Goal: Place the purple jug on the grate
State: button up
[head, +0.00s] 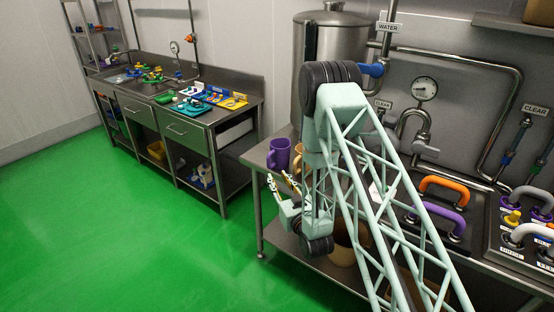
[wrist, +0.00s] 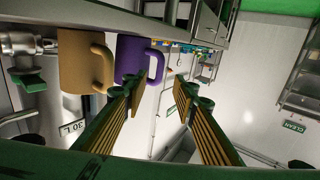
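The purple jug (head: 278,153) stands upright at the left end of the steel counter in the head view. In the wrist view the purple jug (wrist: 129,58) appears left of the gap between my fingers, its handle toward that gap. My gripper (wrist: 160,84) is open, with nothing between its fingers. In the head view my gripper (head: 279,182) is in front of and a little below the jug, at the counter's front edge. Whether the fingers touch the handle I cannot tell. I cannot make out the grate in either view.
A tan jug (wrist: 80,62) stands close beside the purple one. It is partly hidden behind my arm in the head view. A steel tank (head: 326,45) and pipes stand behind. A sink bench (head: 193,128) with colored parts is at the left; green floor lies between.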

aim_at(269, 164)
jog(key=shift+x, duration=2.3)
jog(key=shift+w, duration=0.15)
jog(key=shift+x, duration=2.45)
jog(key=shift+f, duration=0.1)
jog(key=shift+c, duration=0.9)
grip_shut()
